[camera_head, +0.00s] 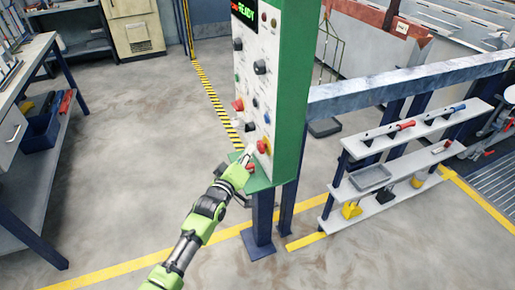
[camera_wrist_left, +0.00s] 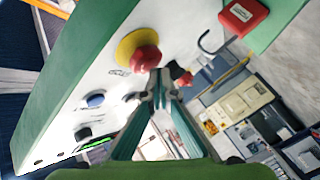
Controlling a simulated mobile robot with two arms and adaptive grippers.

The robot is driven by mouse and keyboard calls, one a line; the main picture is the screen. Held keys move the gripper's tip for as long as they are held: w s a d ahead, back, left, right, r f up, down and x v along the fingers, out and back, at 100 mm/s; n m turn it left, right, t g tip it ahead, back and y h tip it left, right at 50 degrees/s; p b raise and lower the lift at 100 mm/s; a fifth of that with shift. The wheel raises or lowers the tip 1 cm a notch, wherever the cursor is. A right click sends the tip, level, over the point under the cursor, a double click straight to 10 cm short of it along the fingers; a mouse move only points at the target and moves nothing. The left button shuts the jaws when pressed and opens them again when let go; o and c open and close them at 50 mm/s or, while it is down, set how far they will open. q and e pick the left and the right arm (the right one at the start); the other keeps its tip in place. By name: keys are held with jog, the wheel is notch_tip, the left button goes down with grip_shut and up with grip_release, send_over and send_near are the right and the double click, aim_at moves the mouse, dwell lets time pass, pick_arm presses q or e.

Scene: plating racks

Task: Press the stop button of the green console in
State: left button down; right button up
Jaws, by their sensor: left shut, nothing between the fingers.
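The green console (camera_head: 290,80) stands upright on blue legs, with a white panel of several buttons and knobs and a lit display reading READY. Its red mushroom button on a yellow ring (camera_head: 263,146) is low on the panel. In the left wrist view this red button (camera_wrist_left: 146,59) is just beyond my fingertips. My left gripper (camera_head: 250,152) is shut and empty, with its tips close to the button; I cannot tell whether they touch. The tips also show in the left wrist view (camera_wrist_left: 160,82). My right gripper is not in view.
A green ledge (camera_head: 258,185) juts out below the panel, with a red box (camera_wrist_left: 243,16) on it. Another red knob (camera_head: 238,105) sits higher on the panel. A tool shelf (camera_head: 385,190) stands right of the console and a workbench (camera_head: 22,60) at left. Floor between is clear.

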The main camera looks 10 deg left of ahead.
pick_arm(q)
jog(key=shift+w+d, duration=0.25)
jog(key=shift+d, duration=0.15)
dwell(0.9)
jog(key=shift+s+a+p, duration=0.3)
jog(key=shift+s+a, duration=0.25)
jog(key=shift+a, duration=0.2)
jog(key=s+a, duration=0.1)
jog(key=a+p, duration=0.1)
jog(key=s+a, duration=0.1)
jog(key=a, duration=0.1)
jog(key=shift+s, duration=0.35)
dwell(0.5)
